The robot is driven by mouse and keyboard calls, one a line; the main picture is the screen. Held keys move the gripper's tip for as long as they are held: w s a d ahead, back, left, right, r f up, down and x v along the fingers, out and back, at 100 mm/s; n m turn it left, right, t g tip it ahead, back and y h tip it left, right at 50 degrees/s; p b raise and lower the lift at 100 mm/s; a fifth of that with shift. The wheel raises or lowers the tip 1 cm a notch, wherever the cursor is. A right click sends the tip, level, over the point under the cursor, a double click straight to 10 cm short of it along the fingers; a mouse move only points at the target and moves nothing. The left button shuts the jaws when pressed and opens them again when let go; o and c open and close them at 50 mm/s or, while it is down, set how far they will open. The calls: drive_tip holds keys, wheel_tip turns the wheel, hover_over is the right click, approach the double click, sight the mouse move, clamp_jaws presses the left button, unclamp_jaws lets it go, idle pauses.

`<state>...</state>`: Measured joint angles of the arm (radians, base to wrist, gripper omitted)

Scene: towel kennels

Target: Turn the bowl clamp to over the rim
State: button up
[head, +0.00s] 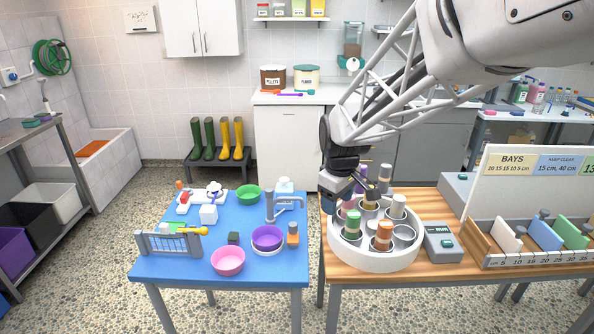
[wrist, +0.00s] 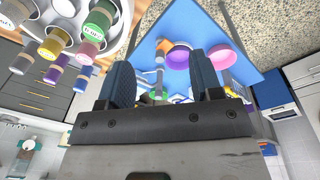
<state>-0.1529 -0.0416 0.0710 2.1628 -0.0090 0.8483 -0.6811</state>
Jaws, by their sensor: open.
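A purple bowl (head: 267,237) sits on a white base on the blue table. Beside it, to the right, stands an upright orange block with a grey top (head: 293,234); it may be the bowl clamp, but its arm is too small to make out. My gripper (head: 372,188) is over the round white carousel, to the right of the bowl and apart from it. In the wrist view my gripper (wrist: 163,78) is open with nothing between its fingers. The purple bowl (wrist: 177,57) and orange block (wrist: 165,45) show beyond the fingers.
The white carousel (head: 375,262) holds several capped tubes close under my gripper. A grey tap (head: 285,203) stands behind the bowl. A pink bowl (head: 228,261), green bowl (head: 248,194) and grey rack (head: 170,244) share the blue table (head: 200,273). Its front right is clear.

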drive_tip(key=w+a+f+n, duration=0.3)
drive_tip(key=w+a+f, duration=0.35)
drive_tip(key=w, duration=0.25)
drive_tip(key=n+g, duration=0.1)
drive_tip(key=n, duration=0.3)
hover_over(293, 224)
wheel_tip(293, 224, down, 8)
drive_tip(key=shift+f, duration=0.1)
drive_tip(key=shift+f, duration=0.15)
drive_tip(key=shift+f, duration=3.75)
drive_tip(key=c, duration=0.9)
